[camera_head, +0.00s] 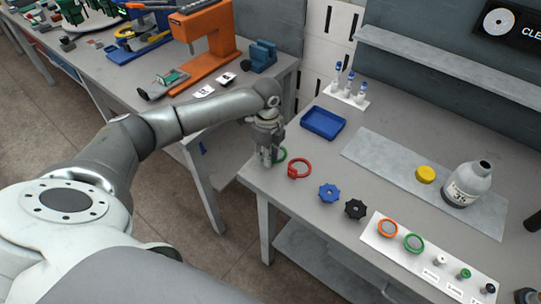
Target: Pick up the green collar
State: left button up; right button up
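A green collar (284,155) lies at the left corner of the grey table, partly hidden behind my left gripper. My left gripper (266,161) points down right beside it, at the table's edge. I cannot tell whether its fingers are open or touch the collar. A second green ring (413,243) lies on a white board to the right, beside an orange ring (388,228). My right gripper is not in view.
A red collar (299,169) lies close to the right of the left gripper. A blue tray (323,123) stands behind it. Blue (329,193) and black (355,209) knobs lie in front. A bottle (467,184) and yellow cap (426,174) are farther right.

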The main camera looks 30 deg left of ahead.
pick_arm(q)
grip_shut()
